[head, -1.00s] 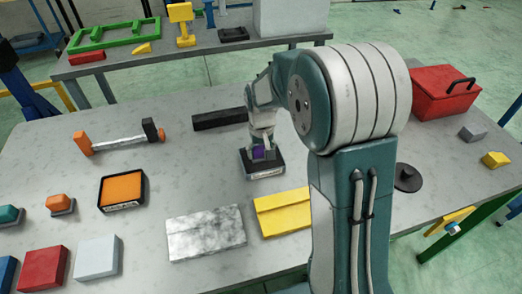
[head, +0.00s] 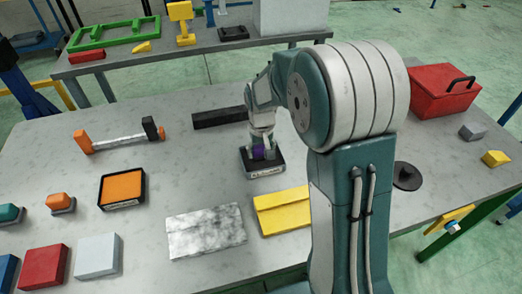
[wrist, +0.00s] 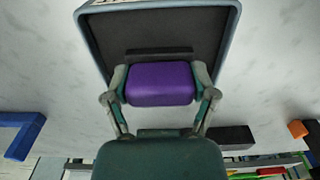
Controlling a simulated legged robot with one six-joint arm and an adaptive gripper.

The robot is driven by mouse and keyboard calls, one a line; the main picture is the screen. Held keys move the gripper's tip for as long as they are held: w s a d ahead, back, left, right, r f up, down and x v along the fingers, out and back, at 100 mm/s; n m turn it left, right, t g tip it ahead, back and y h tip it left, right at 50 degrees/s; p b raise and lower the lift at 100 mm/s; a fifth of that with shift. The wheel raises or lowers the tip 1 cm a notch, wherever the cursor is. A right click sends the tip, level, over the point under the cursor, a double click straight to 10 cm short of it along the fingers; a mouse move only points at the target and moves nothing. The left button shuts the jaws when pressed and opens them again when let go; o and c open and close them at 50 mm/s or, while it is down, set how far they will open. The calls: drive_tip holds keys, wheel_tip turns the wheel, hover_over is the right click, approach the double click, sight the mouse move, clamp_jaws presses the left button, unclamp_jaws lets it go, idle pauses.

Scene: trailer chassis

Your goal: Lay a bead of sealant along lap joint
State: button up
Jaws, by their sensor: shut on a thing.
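My gripper (head: 263,153) points down at the middle of the table, over a dark shallow tray (head: 265,171). Its fingers are closed on the two sides of a purple block (wrist: 160,84). In the wrist view the block sits between the fingers, in front of the dark floor of the tray (wrist: 232,28). I cannot tell whether it still touches the tray. A yellow plate (head: 284,211) with a step line across it lies in front of the tray. A mottled grey-white plate (head: 206,231) lies to its left. I cannot tell which holds the lap joint, and no sealant bead shows.
A black bar (head: 218,117) lies behind the tray. A red toolbox (head: 444,92) stands right, with a black disc (head: 407,176) nearer. Bare tabletop shows between the hammer and the gripper.

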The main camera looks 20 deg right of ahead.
sight(261, 146)
idle(0.3)
drive_tip(key=shift+r, duration=3.45)
drive_tip(key=shift+s, duration=0.1)
